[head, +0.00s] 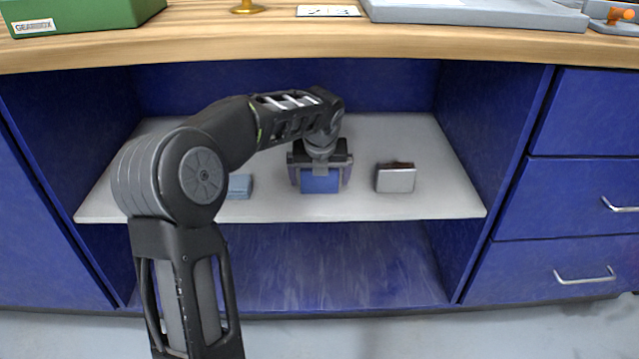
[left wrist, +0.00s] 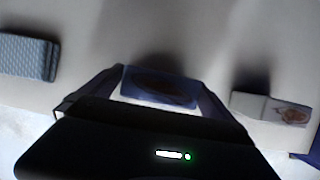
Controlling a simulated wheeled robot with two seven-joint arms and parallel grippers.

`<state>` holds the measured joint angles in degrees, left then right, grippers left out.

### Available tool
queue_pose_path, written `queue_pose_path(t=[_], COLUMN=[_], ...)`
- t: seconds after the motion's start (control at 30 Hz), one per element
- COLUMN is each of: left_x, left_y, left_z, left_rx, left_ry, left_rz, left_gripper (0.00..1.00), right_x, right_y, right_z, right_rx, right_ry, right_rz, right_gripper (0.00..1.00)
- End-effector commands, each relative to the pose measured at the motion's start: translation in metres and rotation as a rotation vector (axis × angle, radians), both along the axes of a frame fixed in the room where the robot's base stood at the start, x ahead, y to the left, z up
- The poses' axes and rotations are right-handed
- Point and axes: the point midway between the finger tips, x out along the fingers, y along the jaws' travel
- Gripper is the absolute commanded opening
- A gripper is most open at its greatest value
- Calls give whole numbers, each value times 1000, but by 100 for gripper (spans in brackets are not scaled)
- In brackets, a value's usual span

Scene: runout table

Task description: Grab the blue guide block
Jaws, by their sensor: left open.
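The blue guide block (head: 320,184) sits on the grey shelf inside the blue cabinet, near its front edge. My left gripper (head: 320,177) reaches into the cabinet and is open, with one finger on each side of the block. In the left wrist view the block (left wrist: 160,88) lies between the two fingers (left wrist: 158,95), its top partly dark in shadow. I cannot tell whether the fingers touch it. My right gripper is not in view.
On the shelf (head: 440,203), a grey-blue block (head: 239,186) stands to the left and a silver-grey block (head: 396,178) to the right. The wooden worktop (head: 250,40) overhangs the shelf. The cabinet's side walls bound it. Drawers with handles (head: 585,276) are at the right.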

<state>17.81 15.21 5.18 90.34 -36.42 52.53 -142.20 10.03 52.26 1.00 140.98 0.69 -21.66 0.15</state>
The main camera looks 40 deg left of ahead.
Motion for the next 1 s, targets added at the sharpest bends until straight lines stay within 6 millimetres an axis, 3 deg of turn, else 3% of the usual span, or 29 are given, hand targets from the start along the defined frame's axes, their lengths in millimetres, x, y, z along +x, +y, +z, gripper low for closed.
queue_pose_path(t=[0.57,1.0], left_x=[0,0], left_y=[0,0], left_z=[1,1], left_rx=[0,0], left_ry=[0,0], left_rz=[0,0], left_gripper=[99,63], right_x=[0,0], right_y=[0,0], right_z=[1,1], right_rx=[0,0], right_ry=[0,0], right_rz=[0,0], right_gripper=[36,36])
